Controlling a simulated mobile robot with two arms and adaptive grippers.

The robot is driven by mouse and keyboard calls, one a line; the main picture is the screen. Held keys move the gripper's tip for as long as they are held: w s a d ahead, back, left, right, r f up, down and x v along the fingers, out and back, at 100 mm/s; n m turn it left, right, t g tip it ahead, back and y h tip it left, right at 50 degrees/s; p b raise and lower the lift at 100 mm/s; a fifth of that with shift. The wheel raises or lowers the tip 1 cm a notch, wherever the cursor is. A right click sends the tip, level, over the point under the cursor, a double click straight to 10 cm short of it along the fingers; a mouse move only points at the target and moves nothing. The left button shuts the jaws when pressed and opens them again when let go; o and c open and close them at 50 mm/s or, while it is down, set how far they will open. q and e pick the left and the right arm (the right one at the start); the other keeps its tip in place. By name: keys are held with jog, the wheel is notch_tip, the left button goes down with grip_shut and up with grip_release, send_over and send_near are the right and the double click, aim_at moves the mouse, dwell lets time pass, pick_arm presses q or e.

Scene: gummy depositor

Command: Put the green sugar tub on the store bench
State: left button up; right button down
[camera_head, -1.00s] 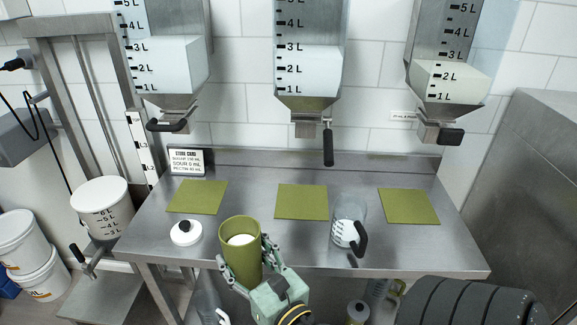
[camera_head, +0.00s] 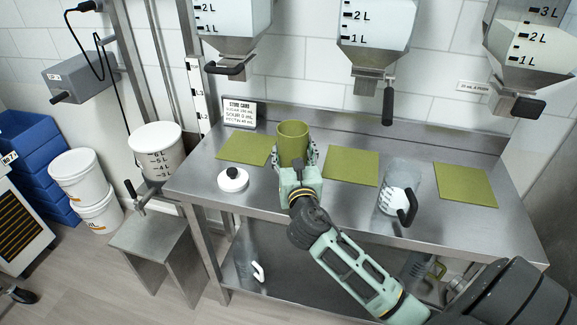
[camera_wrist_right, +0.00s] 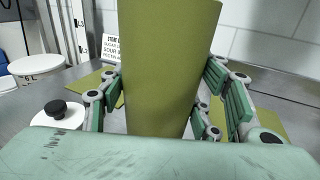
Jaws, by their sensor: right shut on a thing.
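The green sugar tub (camera_head: 292,141) is an olive-green open cylinder, roughly upright in the head view. My right gripper (camera_head: 296,160) is shut around it, one finger on each side. The tub also fills the middle of the right wrist view (camera_wrist_right: 165,70). In the head view it appears over the steel bench (camera_head: 203,178), between the left green mat (camera_head: 240,149) and the middle green mat (camera_head: 350,167). Whether its base touches the bench is hidden by my gripper. My left gripper is not in view.
A white lid with black knob (camera_head: 233,181) lies left of my gripper. A clear jug (camera_head: 397,178) stands to the right. A store card (camera_head: 240,113) stands at the back left. Hoppers with handles (camera_head: 388,105) hang above. The right mat (camera_head: 463,184) is bare.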

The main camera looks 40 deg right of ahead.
jog(key=shift+w+a+f, duration=0.35)
jog(key=shift+w, duration=0.25)
jog(key=shift+w+a+f, duration=0.15)
jog(key=shift+w, duration=0.05)
jog(key=shift+a+f, duration=0.1)
jog(key=shift+f, duration=0.2)
notch_tip(320, 180, down, 3)
jog(key=shift+f+b, duration=0.15)
jog(key=shift+b, duration=0.35)
jog(key=shift+f, duration=0.15)
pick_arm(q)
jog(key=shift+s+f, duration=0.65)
pick_arm(e)
jog(key=c, duration=0.6)
grip_release()
jog(key=shift+f, duration=0.1)
